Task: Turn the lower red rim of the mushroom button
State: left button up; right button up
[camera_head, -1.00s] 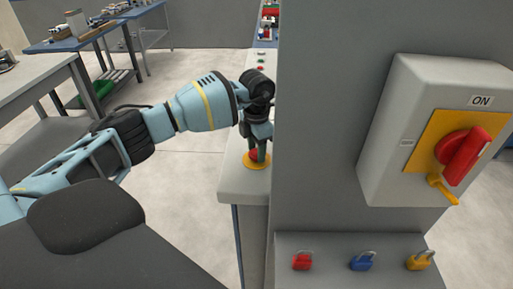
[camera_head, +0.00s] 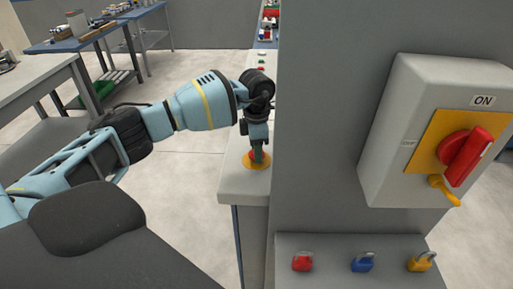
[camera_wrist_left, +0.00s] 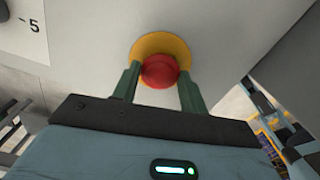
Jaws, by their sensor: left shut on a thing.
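The red mushroom button (camera_wrist_left: 160,72) sits on a round yellow plate (camera_wrist_left: 148,43) on the grey console top. In the head view the yellow plate (camera_head: 257,167) shows around the button, which my fingers mostly cover. My left gripper (camera_wrist_left: 158,80) reaches down onto it, with one green finger on each side of the red cap. The gripper is shut on the button. In the head view the left gripper (camera_head: 258,158) has turned so that its fingers overlap. The lower rim of the cap is not clearly visible. My right gripper is not in view.
A grey cabinet wall (camera_head: 325,110) stands just right of the gripper. It carries a switch box (camera_head: 385,130) with a red handle (camera_head: 465,155). Red (camera_head: 302,262), blue (camera_head: 362,262) and yellow (camera_head: 420,262) padlocks sit below. Small buttons lie farther along the console.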

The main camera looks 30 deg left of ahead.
pick_arm(q)
jog(key=shift+f, duration=0.15)
jog(key=o, duration=1)
jog(key=shift+r, duration=3.95)
